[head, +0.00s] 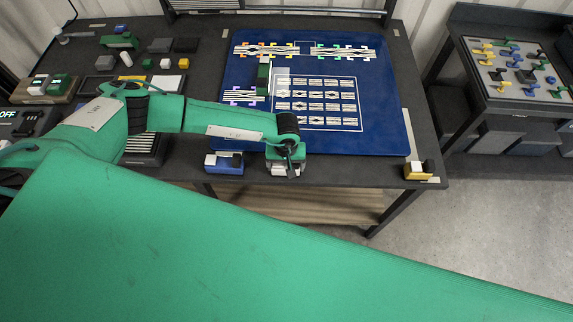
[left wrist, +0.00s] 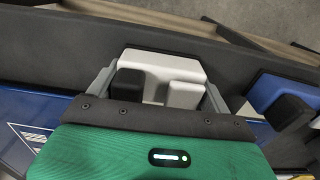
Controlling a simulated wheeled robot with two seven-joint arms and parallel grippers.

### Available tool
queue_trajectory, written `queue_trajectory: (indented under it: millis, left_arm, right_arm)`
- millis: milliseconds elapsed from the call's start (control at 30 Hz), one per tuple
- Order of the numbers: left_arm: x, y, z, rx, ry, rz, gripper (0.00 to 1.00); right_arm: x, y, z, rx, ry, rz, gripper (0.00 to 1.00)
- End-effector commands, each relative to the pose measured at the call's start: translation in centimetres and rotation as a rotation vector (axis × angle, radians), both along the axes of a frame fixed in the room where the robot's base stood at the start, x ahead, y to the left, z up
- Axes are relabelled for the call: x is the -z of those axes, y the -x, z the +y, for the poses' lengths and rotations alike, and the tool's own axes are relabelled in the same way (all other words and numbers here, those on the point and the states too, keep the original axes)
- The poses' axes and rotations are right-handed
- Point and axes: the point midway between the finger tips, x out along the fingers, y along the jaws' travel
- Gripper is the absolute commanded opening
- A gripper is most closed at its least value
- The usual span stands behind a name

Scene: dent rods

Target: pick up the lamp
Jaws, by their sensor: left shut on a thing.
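My left gripper (head: 286,168) is over the front edge of the dark table, shut on a white block with a black part. In the left wrist view, the fingers of my left gripper (left wrist: 158,92) are on both sides of this white block (left wrist: 160,66). I cannot tell from its shape whether this block is the lamp. In the head view it is mostly hidden under the gripper. My right gripper is not in view.
A blue block (head: 224,164) sits to the left of the gripper, and a yellow one (head: 420,171) is at the table's right front corner. A blue board (head: 385,125) with patterned strips lies behind. Several small blocks crowd the left side. Another table (head: 470,85) stands at right.

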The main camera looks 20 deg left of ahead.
Motion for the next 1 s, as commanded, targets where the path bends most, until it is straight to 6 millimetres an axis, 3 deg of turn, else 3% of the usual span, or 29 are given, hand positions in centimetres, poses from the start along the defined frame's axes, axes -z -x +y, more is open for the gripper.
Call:
queue_trajectory:
  millis: [167, 367, 800, 1000]
  left_arm:
    - [-0.6, -0.1, 0.0, -0.001, 0.002, -0.002, 0.52]
    - [-3.1, -0.2, 0.0, 0.001, 0.002, -0.005, 0.52]
    - [-15.3, -0.2, 0.0, 0.001, 0.002, -0.007, 0.52]
    - [-18.7, -0.1, -0.1, 0.001, 0.002, -0.003, 0.52]
  right_arm:
    - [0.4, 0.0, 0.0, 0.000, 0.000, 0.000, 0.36]
    - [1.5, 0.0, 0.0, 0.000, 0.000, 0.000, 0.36]
    - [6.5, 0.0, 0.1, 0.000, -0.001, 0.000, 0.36]
    - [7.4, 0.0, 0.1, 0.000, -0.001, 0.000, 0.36]
